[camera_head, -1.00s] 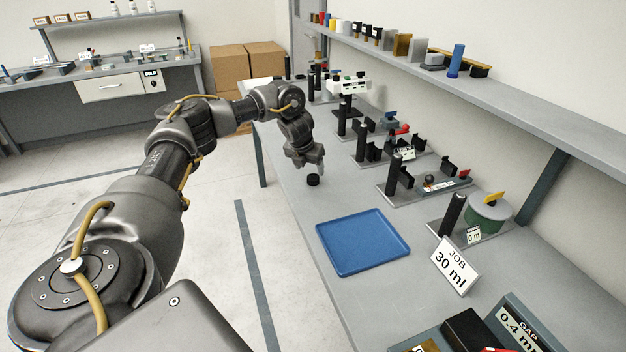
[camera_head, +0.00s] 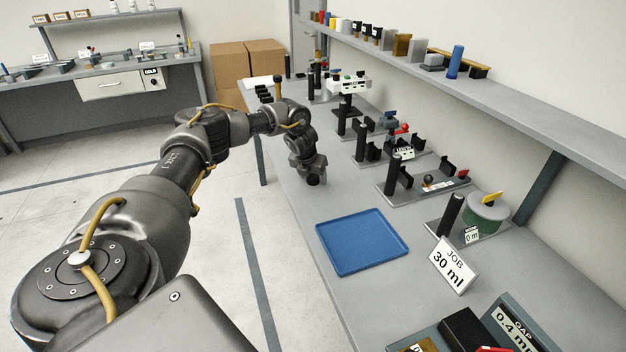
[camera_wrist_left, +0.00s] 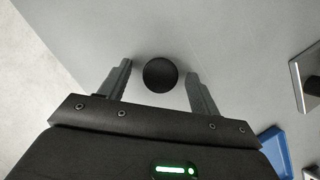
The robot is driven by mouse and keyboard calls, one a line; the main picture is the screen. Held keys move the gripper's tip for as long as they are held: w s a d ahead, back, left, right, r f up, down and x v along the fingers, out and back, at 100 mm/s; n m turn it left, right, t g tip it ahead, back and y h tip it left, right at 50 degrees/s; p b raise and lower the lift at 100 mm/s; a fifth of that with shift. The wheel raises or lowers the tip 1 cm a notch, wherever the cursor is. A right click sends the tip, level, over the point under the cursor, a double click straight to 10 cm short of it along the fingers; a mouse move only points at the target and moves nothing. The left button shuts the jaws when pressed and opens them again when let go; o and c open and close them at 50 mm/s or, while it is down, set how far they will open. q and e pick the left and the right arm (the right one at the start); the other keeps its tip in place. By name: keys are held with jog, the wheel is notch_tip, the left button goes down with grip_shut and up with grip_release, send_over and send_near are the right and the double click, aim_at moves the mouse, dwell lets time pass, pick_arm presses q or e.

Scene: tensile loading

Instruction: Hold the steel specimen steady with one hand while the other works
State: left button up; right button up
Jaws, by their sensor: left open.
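My left gripper (camera_head: 309,170) is low over the bench, pointing down. In the left wrist view its two fingers (camera_wrist_left: 162,88) stand apart, one on each side of a round black object (camera_wrist_left: 160,74), with a gap to each finger. In the head view this object (camera_head: 314,181) shows just under the fingertips and is partly hidden by them. I cannot make out a steel specimen for certain in either view. My right gripper is not in view.
A blue tray (camera_head: 362,242) lies nearer on the bench (camera_head: 345,200), with a "JOB 30 ml" sign (camera_head: 453,265) beside it. Several fixtures with black posts line the bench's wall side. A grey shelf (camera_head: 500,95) runs above. The bench around the gripper is mostly clear.

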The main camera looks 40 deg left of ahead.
aim_at(314, 175)
pick_arm(q)
jog(key=c, duration=1.1)
jog(key=shift+o, duration=0.2)
jog(key=shift+w+r+b, duration=0.1)
jog(key=shift+r+b, duration=0.2)
jog(key=shift+r, duration=0.25)
jog(key=shift+w+b+v, duration=0.2)
jog(key=shift+b+v, duration=0.25)
jog(key=shift+v, duration=0.75)
jog(key=s+d+r+p, duration=0.2)
jog(key=s+d+r, duration=0.1)
jog(key=s+r, duration=0.6)
jog(key=s, duration=0.4)
jog(key=shift+d+r, duration=0.4)
